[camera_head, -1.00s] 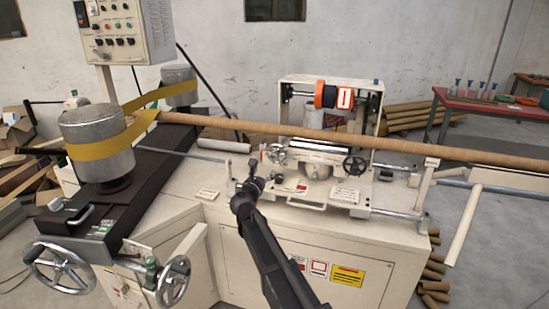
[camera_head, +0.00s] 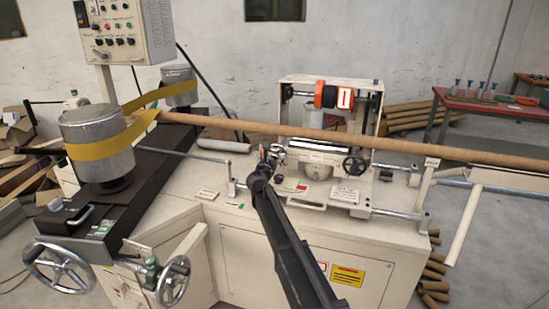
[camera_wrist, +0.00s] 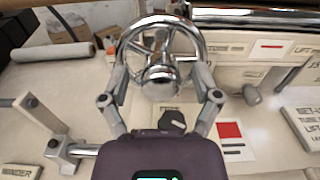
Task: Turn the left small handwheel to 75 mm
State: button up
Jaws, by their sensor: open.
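The left small handwheel is a chrome wheel with spokes and a round hub; it fills the upper middle of the wrist view (camera_wrist: 162,72). My gripper (camera_wrist: 161,88) is open, with one finger on each side of the wheel's lower half. The fingertips overlap the rim in the picture; I cannot tell whether they touch it. In the head view my gripper (camera_head: 271,157) is at the handwheel and largely covers it. I cannot read any millimetre scale.
A black handwheel (camera_head: 355,165) sits to the right on the same machine. A long brown tube (camera_head: 320,136) runs across just behind and above. A knob (camera_wrist: 172,121) lies below the chrome wheel.

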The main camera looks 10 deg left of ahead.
jog(key=shift+w, duration=0.2)
grip_shut()
